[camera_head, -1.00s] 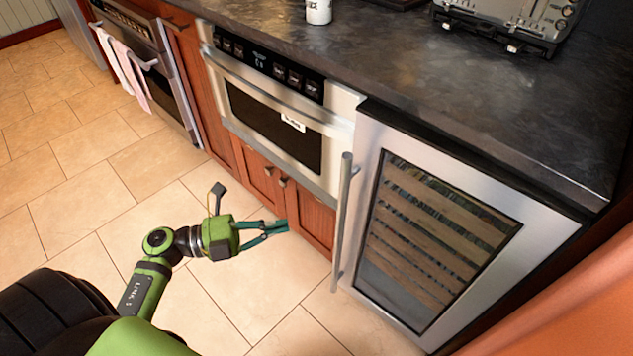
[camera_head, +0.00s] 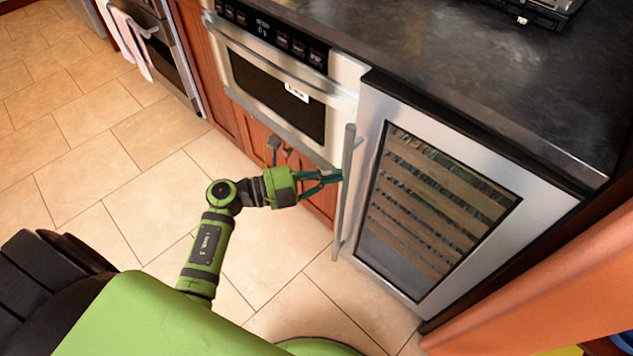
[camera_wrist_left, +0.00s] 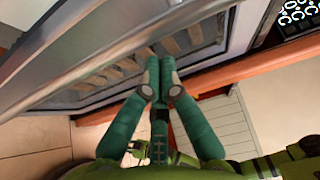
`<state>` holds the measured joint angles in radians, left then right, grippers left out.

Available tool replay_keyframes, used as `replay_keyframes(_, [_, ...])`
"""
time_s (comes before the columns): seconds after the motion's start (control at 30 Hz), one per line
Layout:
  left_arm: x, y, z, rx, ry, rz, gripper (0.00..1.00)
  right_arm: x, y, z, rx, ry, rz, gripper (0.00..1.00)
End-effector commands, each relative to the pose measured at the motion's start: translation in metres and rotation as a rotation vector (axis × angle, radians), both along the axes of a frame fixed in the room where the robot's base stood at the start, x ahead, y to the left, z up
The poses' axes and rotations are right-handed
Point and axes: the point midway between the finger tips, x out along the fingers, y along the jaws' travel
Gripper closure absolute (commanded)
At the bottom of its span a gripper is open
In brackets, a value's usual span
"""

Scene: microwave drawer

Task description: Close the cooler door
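The cooler is the steel-framed unit at the right of the head view. Its cooler door (camera_head: 545,215) has a dark glass pane (camera_head: 435,205) with wooden racks behind it. The door looks flush or nearly so with the counter front; I cannot tell whether a small gap remains. A long vertical handle (camera_head: 346,195) is on its left side. My left gripper (camera_head: 338,177) is just left of the handle, its fingertips close to it; contact is unclear. In the left wrist view the gripper (camera_wrist_left: 159,84) has its fingertips together, with nothing seen between them. My right gripper is not in view.
A built-in steel microwave drawer (camera_head: 275,85) is left of the cooler, above wooden cabinets. The dark countertop (camera_head: 480,70) runs above both. An oven with towels (camera_head: 132,45) stands further left. The tiled floor (camera_head: 150,200) is clear.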

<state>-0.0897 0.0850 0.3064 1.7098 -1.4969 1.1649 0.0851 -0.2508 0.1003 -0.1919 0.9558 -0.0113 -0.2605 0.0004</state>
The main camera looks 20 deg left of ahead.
Motion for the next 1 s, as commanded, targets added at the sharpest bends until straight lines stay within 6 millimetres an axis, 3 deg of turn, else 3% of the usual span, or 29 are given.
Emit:
replay_keyframes(0.47, [0.007,-0.001,-0.001,0.0,0.0,-0.004,1.0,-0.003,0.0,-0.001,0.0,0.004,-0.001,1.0])
replay_keyframes(0.73, [0.036,-0.003,-0.002,0.0,-0.004,-0.079,1.0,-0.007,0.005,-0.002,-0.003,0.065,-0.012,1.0])
replay_keyframes(1.0, [0.042,-0.004,0.001,-0.002,-0.001,-0.093,1.0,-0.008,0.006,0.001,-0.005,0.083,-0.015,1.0])
